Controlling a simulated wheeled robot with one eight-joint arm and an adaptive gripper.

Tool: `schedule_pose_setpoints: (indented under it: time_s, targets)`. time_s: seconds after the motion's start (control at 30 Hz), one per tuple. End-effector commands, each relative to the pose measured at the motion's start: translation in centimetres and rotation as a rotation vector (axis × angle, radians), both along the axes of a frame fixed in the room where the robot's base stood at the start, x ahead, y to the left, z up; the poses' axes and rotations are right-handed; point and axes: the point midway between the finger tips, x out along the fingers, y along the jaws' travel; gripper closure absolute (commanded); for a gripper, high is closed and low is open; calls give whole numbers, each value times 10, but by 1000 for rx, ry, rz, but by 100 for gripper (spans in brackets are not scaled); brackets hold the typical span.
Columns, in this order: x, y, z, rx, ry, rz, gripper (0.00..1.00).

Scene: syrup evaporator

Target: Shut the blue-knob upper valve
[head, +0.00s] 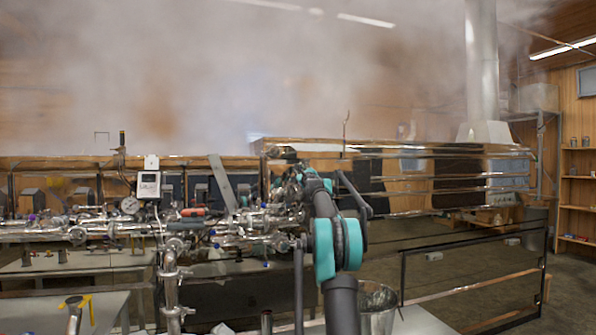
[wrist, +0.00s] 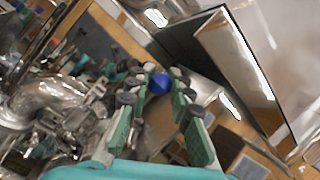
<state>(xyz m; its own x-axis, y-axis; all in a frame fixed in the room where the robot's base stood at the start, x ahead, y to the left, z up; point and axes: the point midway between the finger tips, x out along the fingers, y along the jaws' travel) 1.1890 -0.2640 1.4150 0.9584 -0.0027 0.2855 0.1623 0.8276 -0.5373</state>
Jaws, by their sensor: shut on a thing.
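The blue knob (wrist: 159,84) of the valve shows in the wrist view as a small round ball between my fingertips. My gripper (wrist: 163,80) is shut on it, with a green-padded finger on each side. In the head view my gripper (head: 300,178) reaches in among the steel pipework, right of the centre. My own arm and wrist hide the held knob there. The valve's body and the angle of its handle cannot be made out.
Steel piping (head: 95,232) with several small valves runs across the left. A white control box (head: 149,185) stands above it. A long metal evaporator pan (head: 400,150) lies behind, under steam. A clear bin (head: 377,305) stands right of my arm. The floor at right is open.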

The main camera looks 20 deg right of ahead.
Motion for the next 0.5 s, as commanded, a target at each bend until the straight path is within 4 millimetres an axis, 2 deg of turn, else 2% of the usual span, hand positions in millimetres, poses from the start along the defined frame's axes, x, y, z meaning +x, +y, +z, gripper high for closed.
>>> schedule_pose_setpoints:
  time_s: [0.27,0.3,0.47,0.5]
  targets:
    - [0,-4,-2,1,4,-7,100]
    - [0,-4,-2,1,4,-7,79]
    - [0,-4,-2,1,3,-6,60]
    - [0,-3,-2,1,2,-5,58]
